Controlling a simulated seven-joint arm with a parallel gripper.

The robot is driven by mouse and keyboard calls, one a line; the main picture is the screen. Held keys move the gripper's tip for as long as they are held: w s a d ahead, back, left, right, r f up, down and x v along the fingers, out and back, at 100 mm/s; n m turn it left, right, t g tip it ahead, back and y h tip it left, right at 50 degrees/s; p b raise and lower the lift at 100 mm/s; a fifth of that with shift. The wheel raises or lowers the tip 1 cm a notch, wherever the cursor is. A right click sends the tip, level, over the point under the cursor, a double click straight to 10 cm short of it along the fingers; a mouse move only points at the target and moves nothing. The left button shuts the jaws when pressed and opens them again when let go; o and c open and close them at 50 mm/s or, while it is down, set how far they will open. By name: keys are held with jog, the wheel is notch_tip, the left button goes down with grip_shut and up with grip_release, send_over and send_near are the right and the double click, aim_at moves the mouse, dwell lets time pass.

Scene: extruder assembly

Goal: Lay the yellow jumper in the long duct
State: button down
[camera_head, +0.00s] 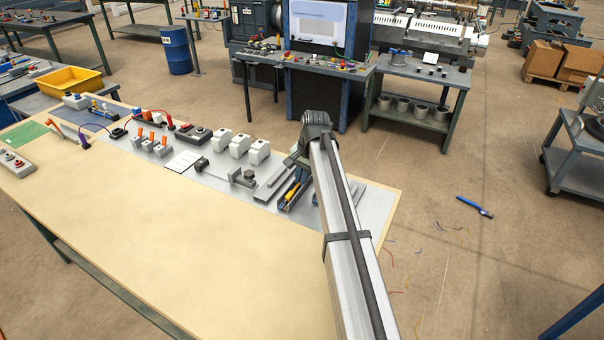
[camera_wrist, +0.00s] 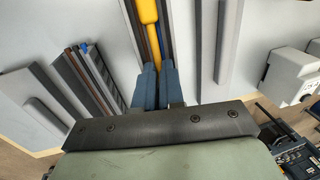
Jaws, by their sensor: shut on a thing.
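The yellow jumper (camera_wrist: 149,14) shows in the wrist view as a thick yellow sleeve with a thin yellow lead running down to my fingertips. My gripper (camera_wrist: 158,72) has its two blue fingers close together, shut on that lead. The jumper lines up with a narrow grey channel (camera_wrist: 165,38), which seems to be the long duct; I cannot tell whether the jumper is inside it or just above. The part between the fingers is hidden. In the head view a bit of yellow (camera_head: 292,194) shows beside my arm, which hides much of this area.
Left of the jumper, a slotted duct (camera_wrist: 106,76) lies beside brown and blue strips. Grey rails (camera_wrist: 231,40) lie to the right, then a white block (camera_wrist: 289,77). White switch boxes (camera_head: 239,146) stand along the panel. The table's front (camera_head: 180,235) is clear.

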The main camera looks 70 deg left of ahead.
jog(key=c, duration=1.3)
grip_release()
jog(key=shift+o, duration=0.7)
notch_tip(320, 180, up, 14)
jog(key=w+d, duration=0.2)
jog(key=shift+f, duration=0.25)
